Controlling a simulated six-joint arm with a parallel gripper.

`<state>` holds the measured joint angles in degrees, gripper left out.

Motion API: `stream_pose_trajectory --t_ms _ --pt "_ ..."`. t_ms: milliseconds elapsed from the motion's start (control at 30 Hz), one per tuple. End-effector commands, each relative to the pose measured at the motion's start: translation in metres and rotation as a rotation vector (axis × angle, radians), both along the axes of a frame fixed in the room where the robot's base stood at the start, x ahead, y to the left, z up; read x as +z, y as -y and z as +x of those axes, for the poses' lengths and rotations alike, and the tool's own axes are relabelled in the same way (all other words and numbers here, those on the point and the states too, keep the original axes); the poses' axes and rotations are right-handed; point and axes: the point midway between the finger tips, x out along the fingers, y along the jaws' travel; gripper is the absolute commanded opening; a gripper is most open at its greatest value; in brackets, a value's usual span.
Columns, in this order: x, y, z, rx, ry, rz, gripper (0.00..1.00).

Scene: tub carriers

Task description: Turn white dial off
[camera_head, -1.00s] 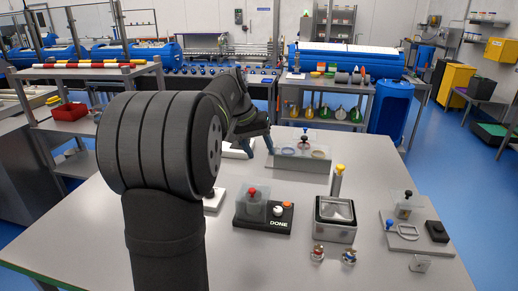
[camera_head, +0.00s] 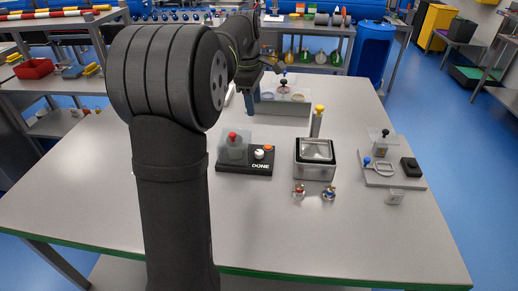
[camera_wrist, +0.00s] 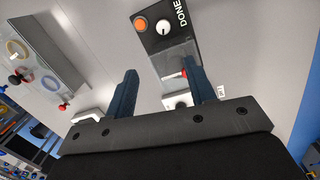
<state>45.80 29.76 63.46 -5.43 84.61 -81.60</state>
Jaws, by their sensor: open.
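The white dial (camera_head: 259,154) is a small round knob on a black panel (camera_head: 245,170) marked DONE, on the table. An orange button (camera_head: 268,148) is beside it. In the wrist view the white dial (camera_wrist: 163,28) and the orange button (camera_wrist: 141,24) are near the top, beyond the fingertips. The dial's exact setting is too small to read. My gripper (camera_wrist: 160,72) is open and empty, its two blue fingers apart. In the head view my gripper (camera_head: 264,88) is behind the panel, near the grey tray, partly hidden by my arm. It is clear of the dial.
A clear box with a red knob (camera_head: 233,136) stands on the panel's left. A metal container (camera_head: 314,172) with a yellow-topped post is to its right. A grey tray (camera_head: 287,108) lies behind. A plate with a blue-handled part (camera_head: 379,167) is farther right.

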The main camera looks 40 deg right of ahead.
Motion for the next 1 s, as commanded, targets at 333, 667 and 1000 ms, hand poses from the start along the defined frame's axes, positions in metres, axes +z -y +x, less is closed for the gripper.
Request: stream_pose_trajectory --t_ms 333,667,1000 --pt "-0.006 0.011 -0.011 0.477 0.011 0.093 0.50" --pt "-0.028 0.012 -0.012 0.544 0.014 0.105 0.50" --pt "-0.101 0.011 -0.012 0.543 0.012 0.106 0.50"
